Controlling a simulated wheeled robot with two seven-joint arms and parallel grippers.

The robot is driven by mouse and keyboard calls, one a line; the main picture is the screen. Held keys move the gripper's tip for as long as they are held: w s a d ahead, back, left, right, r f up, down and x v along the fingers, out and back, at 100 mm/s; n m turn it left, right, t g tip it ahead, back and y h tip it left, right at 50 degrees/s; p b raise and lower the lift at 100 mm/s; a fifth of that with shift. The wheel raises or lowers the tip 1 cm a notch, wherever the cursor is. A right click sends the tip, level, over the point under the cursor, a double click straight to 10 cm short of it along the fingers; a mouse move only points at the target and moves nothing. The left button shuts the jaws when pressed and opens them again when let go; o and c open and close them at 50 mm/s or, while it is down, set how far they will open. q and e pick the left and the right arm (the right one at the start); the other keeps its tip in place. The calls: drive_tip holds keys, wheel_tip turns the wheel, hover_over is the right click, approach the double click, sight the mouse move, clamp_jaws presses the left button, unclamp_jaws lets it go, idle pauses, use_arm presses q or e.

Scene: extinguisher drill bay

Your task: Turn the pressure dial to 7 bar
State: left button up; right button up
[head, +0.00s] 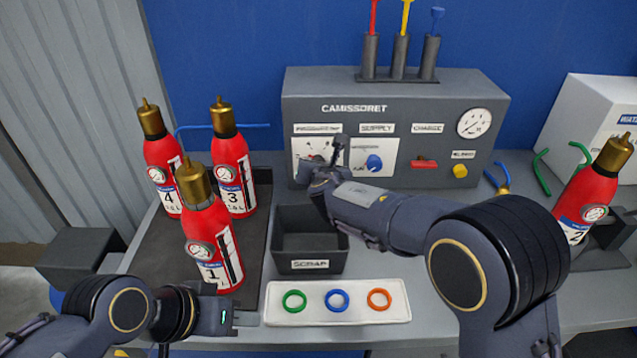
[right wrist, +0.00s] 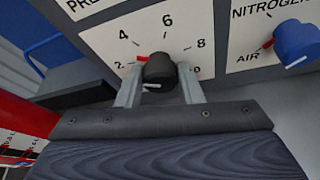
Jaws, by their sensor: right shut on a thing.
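The pressure dial's dark knob (right wrist: 159,70) shows in the right wrist view on a white scale plate (right wrist: 190,22) with the numbers 2, 4, 6 and 8. My right gripper (right wrist: 160,84) is shut on the knob, one pale finger on each side. A red pointer mark at the knob's upper left lies on the low side of the scale, between the 2 and the 4. In the head view the scale plate (head: 305,146) is partly hidden by my right wrist. My left gripper (head: 222,317) is at the table's front left, away from the dial; its fingers are not clear.
A blue knob (head: 374,163) sits just right of the dial on the grey panel (head: 400,90). A scrap bin (head: 309,265) stands below. Red extinguishers (head: 208,245) stand left, another (head: 588,190) right. A white tray (head: 340,312) holds coloured rings in front.

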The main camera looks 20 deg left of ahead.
drive_tip(key=shift+m+y+b, duration=0.3)
drive_tip(key=shift+m+b, duration=0.1)
drive_tip(key=shift+b, duration=0.45)
drive_tip(key=o, duration=1)
drive_tip(key=shift+c, duration=0.2)
drive_tip(key=b+v, duration=0.1)
drive_tip(key=v, duration=0.7)
drive_tip(key=shift+w, duration=0.1)
